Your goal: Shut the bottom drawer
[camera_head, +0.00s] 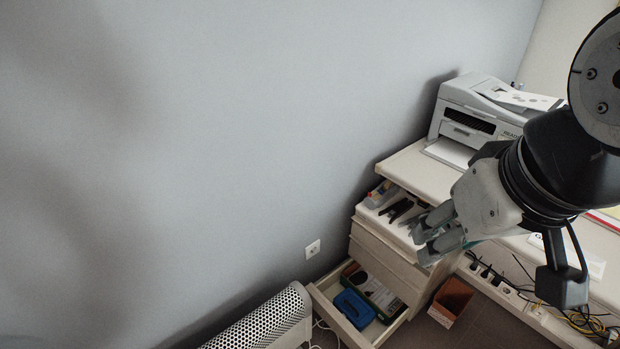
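The bottom drawer (378,337) of the pale drawer unit (385,258) is pulled out near the floor, at the lower middle of the head view. A blue case (354,309) and a dark green and black box (375,291) lie in it. My gripper (424,243) is above and to the right of this drawer, pointing down-left, in front of the unit's upper part. It appears apart from the bottom drawer. Its two fingers look close together, and whether they are fully shut is unclear. It hides part of the unit's right side.
A perforated white heater (262,322) stands left of the bottom drawer. A brown bin (452,299) and cables are on the right. A printer (478,115) stands on the desk.

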